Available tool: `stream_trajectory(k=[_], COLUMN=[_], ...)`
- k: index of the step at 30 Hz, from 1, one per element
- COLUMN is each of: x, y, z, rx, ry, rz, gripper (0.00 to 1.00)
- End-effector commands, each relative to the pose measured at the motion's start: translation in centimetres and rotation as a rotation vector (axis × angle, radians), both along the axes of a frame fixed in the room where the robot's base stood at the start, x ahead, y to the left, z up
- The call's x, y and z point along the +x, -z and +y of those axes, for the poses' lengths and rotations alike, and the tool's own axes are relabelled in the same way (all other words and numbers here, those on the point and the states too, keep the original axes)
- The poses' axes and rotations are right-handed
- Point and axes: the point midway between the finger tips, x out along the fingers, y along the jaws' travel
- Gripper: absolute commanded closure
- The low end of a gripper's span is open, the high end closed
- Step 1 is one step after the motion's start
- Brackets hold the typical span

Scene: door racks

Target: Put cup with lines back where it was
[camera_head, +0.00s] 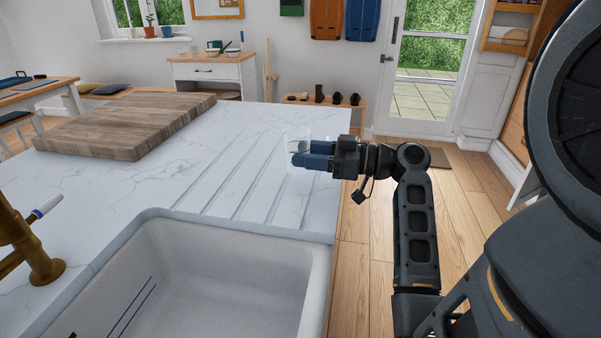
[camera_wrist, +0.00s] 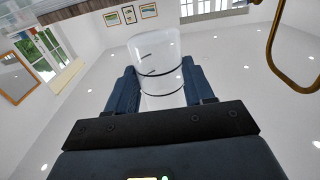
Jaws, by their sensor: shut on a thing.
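My gripper (camera_head: 308,156) is shut on a clear, see-through cup (camera_head: 296,138). In the wrist view the cup (camera_wrist: 156,62) stands between the two dark blue fingers, with thin dark lines curving around its wall. In the head view the cup shows only faintly against the white counter (camera_head: 222,165), near the counter's right edge and past the far end of the drain grooves. I cannot tell whether its base touches the counter.
A white sink (camera_head: 220,265) lies at the front, with a brass tap (camera_head: 38,250) at left. A thick wooden board (camera_head: 125,125) lies at the counter's far left. The marble between board and grooves is clear. A low shoe rack (camera_head: 330,100) stands behind the counter.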

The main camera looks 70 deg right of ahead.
Motion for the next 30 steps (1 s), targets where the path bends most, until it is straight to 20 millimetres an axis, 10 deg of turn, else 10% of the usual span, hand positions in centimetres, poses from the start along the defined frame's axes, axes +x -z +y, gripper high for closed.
stream_trajectory(k=[29, 30], x=[1.4, 1.4], y=[5.4, 5.2], z=[0.9, 0.9], rx=[-0.001, -0.001], ry=[0.000, 0.000], rz=[0.000, 0.000], gripper=[0.85, 0.44])
